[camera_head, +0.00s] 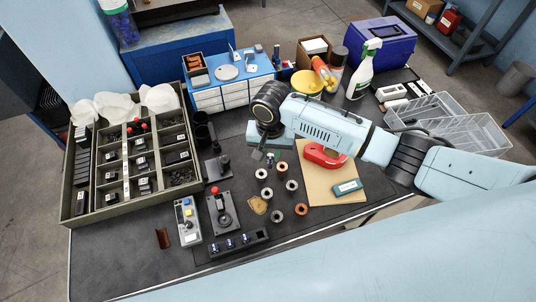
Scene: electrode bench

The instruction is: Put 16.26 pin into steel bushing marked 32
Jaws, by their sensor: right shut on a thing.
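My right arm comes in from the right, and its gripper (262,155) points down over the bench just behind the ring-shaped bushings. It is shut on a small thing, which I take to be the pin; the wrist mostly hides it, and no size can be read. Several bushings stand in two rows in front of it. Grey, steel-looking ones include a left one (261,174), a right one (292,186) and a front one (277,216); a copper-coloured one (301,209) stands at the front right. The number 32 cannot be read on any of them. My left gripper is out of view.
A large compartment tray (71,196) with dark blocks fills the left. A joystick box (222,213) and a button box (187,222) stand left of the bushings. A tan board (318,188) with a red thing (322,155) lies to the right. Blue drawers (231,91) stand behind.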

